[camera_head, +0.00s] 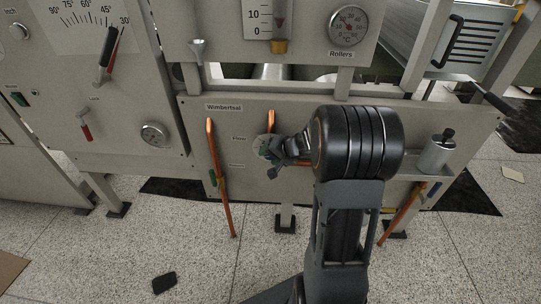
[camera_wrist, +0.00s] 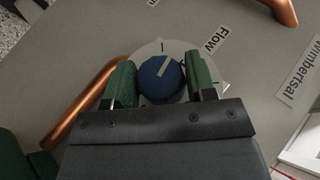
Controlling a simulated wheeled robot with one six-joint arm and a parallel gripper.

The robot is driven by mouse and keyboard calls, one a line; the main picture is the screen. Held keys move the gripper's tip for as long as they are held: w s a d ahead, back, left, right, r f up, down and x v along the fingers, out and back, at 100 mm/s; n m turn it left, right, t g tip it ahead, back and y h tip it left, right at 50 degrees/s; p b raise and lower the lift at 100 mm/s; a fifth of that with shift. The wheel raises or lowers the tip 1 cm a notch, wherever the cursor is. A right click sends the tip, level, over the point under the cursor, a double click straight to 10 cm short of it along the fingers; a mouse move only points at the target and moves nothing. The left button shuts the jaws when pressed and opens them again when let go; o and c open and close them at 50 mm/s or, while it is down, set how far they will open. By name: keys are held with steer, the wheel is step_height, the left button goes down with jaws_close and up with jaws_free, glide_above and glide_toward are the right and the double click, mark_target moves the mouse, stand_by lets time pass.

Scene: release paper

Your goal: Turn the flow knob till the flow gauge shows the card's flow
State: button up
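The flow knob (camera_wrist: 160,80) is blue with a pale pointer line, on a pale round dial plate with tick marks. In the wrist view its line points up and slightly right, beside the "Flow" label (camera_wrist: 215,40). My gripper (camera_wrist: 162,82) has its green pads on both sides of the knob, seemingly touching it. In the head view my gripper (camera_head: 270,155) covers most of the knob and dial. A vertical gauge (camera_head: 258,20), likely the flow gauge, shows 10 and 0 and a dark red float; its top is cut off. I cannot make out a flow card.
Copper pipes (camera_head: 218,175) stand beside the dial. A round "Rollers" gauge (camera_head: 348,25) is above. A grey canister (camera_head: 437,152) stands on a right shelf. A lever (camera_head: 104,55) and a red-handled switch (camera_head: 85,128) are on the left panel.

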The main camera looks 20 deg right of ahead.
steer(key=c, duration=0.4)
steer(key=f+b, duration=0.1)
steer(key=b, duration=0.2)
steer(key=shift+t+y, duration=0.3)
steer(key=shift+c, duration=0.3)
steer(key=t+y+b, duration=0.1)
steer(key=b, duration=0.5)
steer(key=shift+d+m+y, duration=0.1)
steer(key=shift+m+y, duration=0.3)
steer(key=t+y+b, duration=0.1)
steer(key=b, duration=0.1)
steer(key=shift+r+b, duration=0.35)
steer(key=shift+r, duration=0.05)
steer(key=shift+r, duration=0.1)
steer(key=o, duration=0.9)
steer(key=shift+o, duration=0.2)
